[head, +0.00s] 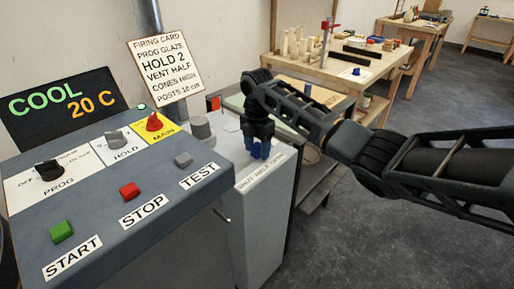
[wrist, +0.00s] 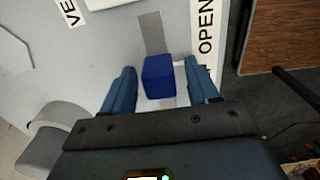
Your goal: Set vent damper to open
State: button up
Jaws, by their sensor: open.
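The vent damper's blue knob (wrist: 158,77) stands on the pale cabinet top in the wrist view. A grey strip like a slot (wrist: 152,32) runs on from it alongside the OPEN label (wrist: 206,32); the knob sits near the lower end of that word. My gripper (wrist: 159,68) is open, with one finger on each side of the knob and a gap at both sides. In the head view my gripper (head: 262,150) points down over the cabinet, behind the SHUT HALF OPEN label (head: 262,172). SHUT and HALF are hidden in the wrist view.
A grey control panel with START (head: 62,232), STOP (head: 129,191) and TEST (head: 183,160) buttons stands at left. A firing card (head: 165,68) reads VENT HALF. A grey round knob (head: 201,130) stands left of my gripper. A wooden workbench (head: 345,75) is behind.

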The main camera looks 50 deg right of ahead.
jog(key=shift+f, duration=0.15)
jog(key=shift+c, duration=0.2)
grip_shut()
dwell(0.3)
